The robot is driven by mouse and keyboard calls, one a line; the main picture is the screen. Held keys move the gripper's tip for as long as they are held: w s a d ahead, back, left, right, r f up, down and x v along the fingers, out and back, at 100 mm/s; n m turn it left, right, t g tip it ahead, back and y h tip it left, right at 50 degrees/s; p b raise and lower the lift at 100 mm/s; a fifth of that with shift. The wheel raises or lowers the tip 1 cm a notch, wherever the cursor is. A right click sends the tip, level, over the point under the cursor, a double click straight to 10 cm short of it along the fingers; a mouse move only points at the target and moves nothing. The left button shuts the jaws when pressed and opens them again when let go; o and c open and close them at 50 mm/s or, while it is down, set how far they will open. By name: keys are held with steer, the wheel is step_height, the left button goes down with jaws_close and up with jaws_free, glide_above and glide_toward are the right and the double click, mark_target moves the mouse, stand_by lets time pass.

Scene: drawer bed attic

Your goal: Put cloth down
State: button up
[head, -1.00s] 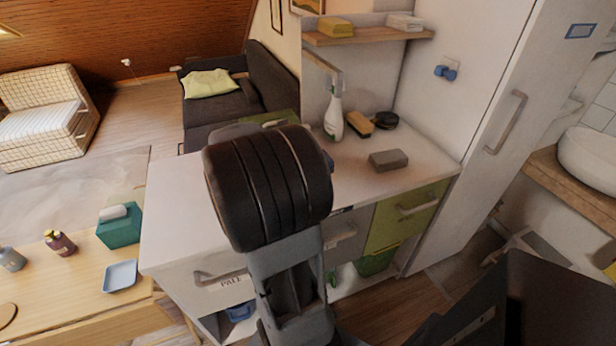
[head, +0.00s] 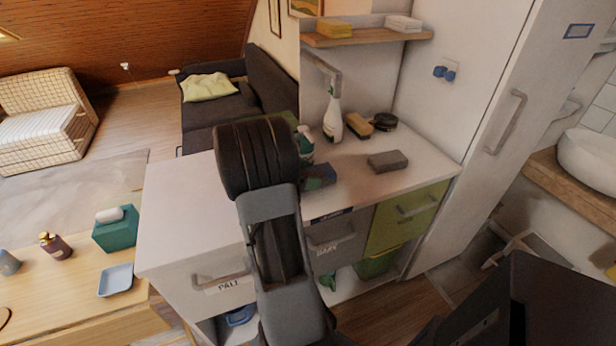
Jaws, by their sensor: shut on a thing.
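My gripper is not visible; the dark, thick part of my arm hides the area beyond it over the white counter (head: 180,215). I see no cloth that I can be sure is held. A small dark blue and green thing (head: 318,177) shows just right of my arm at the counter's front; I cannot tell whether it is cloth or a packet. A pale green crumpled cloth or cushion (head: 208,87) lies on the dark sofa at the back.
On the counter stand a white spray bottle (head: 333,120), a teal bottle (head: 305,147), a yellow-brown brush or sponge (head: 359,124), a black round thing (head: 384,121) and a grey block (head: 388,161). A wooden table (head: 60,290) with a blue tray (head: 116,280) is left. The counter's left part is clear.

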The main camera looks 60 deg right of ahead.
steer(key=shift+f, duration=0.25)
steer(key=shift+f, duration=0.15)
steer(key=o, duration=0.6)
steer(key=shift+w+a+r, duration=0.15)
steer(key=shift+r, duration=0.2)
steer(key=v, duration=1.1)
steer(key=shift+w+a+p, duration=0.2)
steer(key=shift+a+p, duration=0.1)
steer(key=a+m+t+y, duration=0.2)
steer(key=a, duration=0.4)
steer(key=s+a+m+t+y, duration=0.1)
steer(key=a+m+t+y, duration=0.1)
steer(key=a, duration=0.4)
steer(key=a+f+m+t+y, duration=0.1)
steer(key=a+m+t+y, duration=0.1)
steer(key=a, duration=0.4)
steer(key=shift+s+t, duration=0.3)
steer(key=shift+s, duration=0.05)
steer(key=a+m+t+y, duration=0.1)
steer(key=a, duration=0.3)
steer(key=s+a+m+t+y, duration=0.1)
steer(key=a+m+y, duration=0.1)
steer(key=a, duration=0.1)
steer(key=s+a+m+t+y, duration=0.1)
steer(key=a+m+t+y, duration=0.1)
steer(key=a, duration=0.2)
steer(key=shift+a+r, duration=0.15)
steer(key=shift+a, duration=0.15)
